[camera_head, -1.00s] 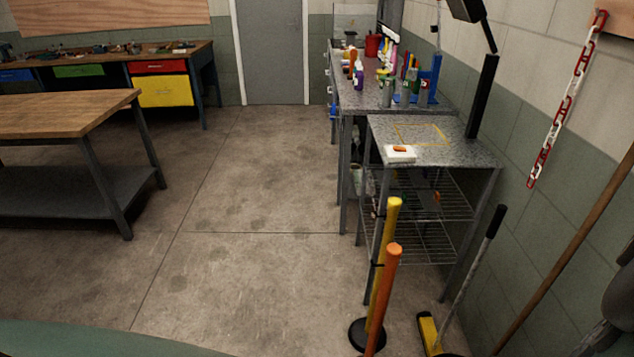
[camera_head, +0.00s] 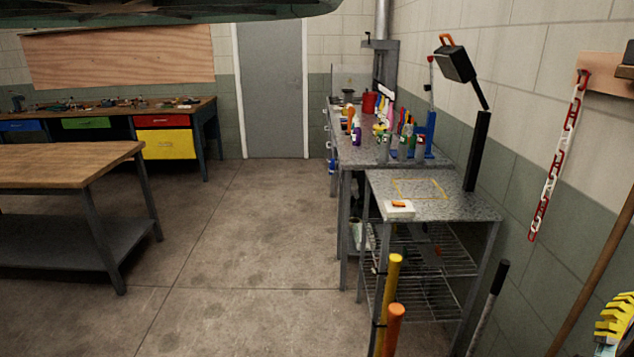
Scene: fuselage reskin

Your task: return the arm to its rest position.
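My gripper and arm do not show clearly in the head view, so I cannot see the arm's pose or whether the gripper is open or shut. A dark green curved panel (camera_head: 170,12) crosses the top left of the view; I cannot tell what it belongs to.
A grey speckled table (camera_head: 450,208) with a white block (camera_head: 398,210) stands at right, a longer cluttered bench (camera_head: 350,150) behind it. Yellow (camera_head: 391,290) and orange (camera_head: 394,325) posts stand in front. A wooden workbench (camera_head: 70,165) is at left. The middle floor is clear.

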